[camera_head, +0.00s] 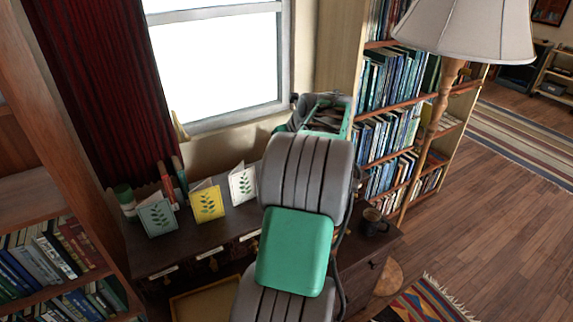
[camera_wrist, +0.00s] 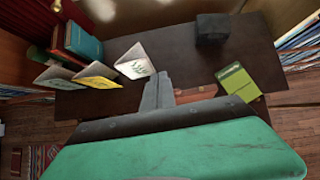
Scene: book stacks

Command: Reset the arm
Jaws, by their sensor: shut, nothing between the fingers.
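My gripper (camera_wrist: 160,80) shows in the wrist view, above the dark desk (camera_wrist: 255,45). Its fingers are together with nothing between them. Three folded cards with leaf prints stand to its left: a white one (camera_wrist: 134,62), a yellow one (camera_wrist: 96,82) and a teal-grey one (camera_wrist: 52,77). In the head view my grey and green arm fills the middle and hides part of the desk; I cannot make out the fingertips there.
A floor lamp (camera_head: 465,30) and a full bookcase (camera_head: 385,140) stand at the right. Wooden floor (camera_head: 500,220) is open beyond.

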